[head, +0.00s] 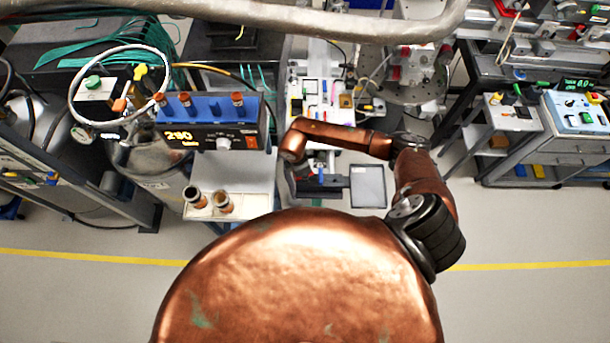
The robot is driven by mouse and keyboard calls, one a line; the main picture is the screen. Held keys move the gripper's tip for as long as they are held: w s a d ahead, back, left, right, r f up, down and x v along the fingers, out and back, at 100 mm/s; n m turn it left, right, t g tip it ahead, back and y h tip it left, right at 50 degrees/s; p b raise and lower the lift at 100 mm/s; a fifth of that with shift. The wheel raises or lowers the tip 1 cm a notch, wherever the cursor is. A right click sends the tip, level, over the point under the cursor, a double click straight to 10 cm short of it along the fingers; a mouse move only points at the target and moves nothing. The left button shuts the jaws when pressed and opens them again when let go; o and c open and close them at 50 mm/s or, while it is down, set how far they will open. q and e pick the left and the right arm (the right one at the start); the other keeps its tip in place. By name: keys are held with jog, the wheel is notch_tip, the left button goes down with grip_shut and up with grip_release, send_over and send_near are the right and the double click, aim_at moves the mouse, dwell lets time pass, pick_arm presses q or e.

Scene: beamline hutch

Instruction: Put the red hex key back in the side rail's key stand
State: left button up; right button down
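My copper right arm reaches in from the right, and its wrist hangs over the front end of a narrow bench rail (316,105) crowded with small items. A dark shape just below the wrist may be my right gripper; its fingers cannot be made out, nor whether it holds anything. A small blue upright piece (319,173) shows beside it. I cannot pick out the red hex key or its key stand with certainty; the wrist and forearm cover part of this area. My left gripper is not in view.
A grey tablet-like panel (368,187) lies right of the rail. A cart with a control box (575,112) is at right. Open floor lies between.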

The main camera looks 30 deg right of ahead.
jog(key=shift+f, duration=0.3)
jog(key=c, duration=1.9)
grip_release()
jog(key=shift+r, duration=0.1)
jog(key=shift+c, duration=0.2)
jog(key=shift+r, duration=0.1)
jog(key=shift+r, duration=0.3)
jog(key=r+b, duration=0.1)
jog(key=r, duration=0.2)
jog(key=a+r, duration=0.1)
jog(key=r, duration=0.2)
jog(key=r+b, duration=0.1)
jog(key=r, duration=0.3)
jog(key=shift+w+a+r+b, duration=0.1)
jog(key=shift+w+a+b, duration=0.1)
jog(key=shift+a+b, duration=0.15)
jog(key=shift+a+r, duration=0.1)
jog(key=shift+r, duration=0.6)
